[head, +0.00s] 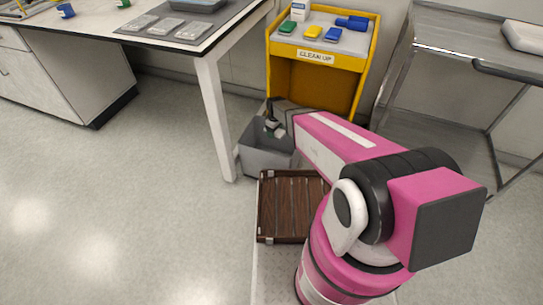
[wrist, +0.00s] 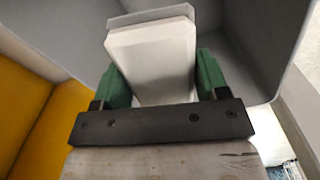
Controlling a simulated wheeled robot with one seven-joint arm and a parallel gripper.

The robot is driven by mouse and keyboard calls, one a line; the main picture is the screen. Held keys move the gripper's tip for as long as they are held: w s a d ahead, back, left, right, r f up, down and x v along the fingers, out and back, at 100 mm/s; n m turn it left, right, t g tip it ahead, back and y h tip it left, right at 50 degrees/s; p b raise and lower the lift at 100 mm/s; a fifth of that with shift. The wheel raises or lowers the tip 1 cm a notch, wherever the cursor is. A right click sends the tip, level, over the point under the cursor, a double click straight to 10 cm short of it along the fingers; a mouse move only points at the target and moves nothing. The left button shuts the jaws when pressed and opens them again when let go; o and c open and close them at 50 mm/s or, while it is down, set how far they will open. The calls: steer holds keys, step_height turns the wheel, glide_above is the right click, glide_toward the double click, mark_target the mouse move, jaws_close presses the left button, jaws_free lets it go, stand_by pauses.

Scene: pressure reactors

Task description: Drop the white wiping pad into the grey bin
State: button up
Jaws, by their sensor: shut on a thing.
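The white wiping pad (wrist: 152,58) is a pale block between the two green fingers of my gripper (wrist: 154,78) in the wrist view. My gripper is shut on it. The grey bin (wrist: 262,35) has its walls around the pad in that view. In the head view the grey bin (head: 265,160) stands on the floor, and my gripper (head: 272,124) is at its opening, pointing down. Only a small pale bit of the pad (head: 280,134) shows there. My arm covers the bin's right side. I cannot tell whether the pad touches the bin.
A yellow clean-up stand (head: 285,70) with coloured pads on top is behind the bin. A white table's leg (head: 214,115) stands close to the bin's left. A brown slatted crate (head: 285,210) is in front. A metal rack (head: 450,70) is at right. The floor at left is clear.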

steer(key=shift+f, duration=0.45)
steer(key=o, duration=1)
step_height(320, 180, up, 11)
steer(key=shift+f, duration=0.1)
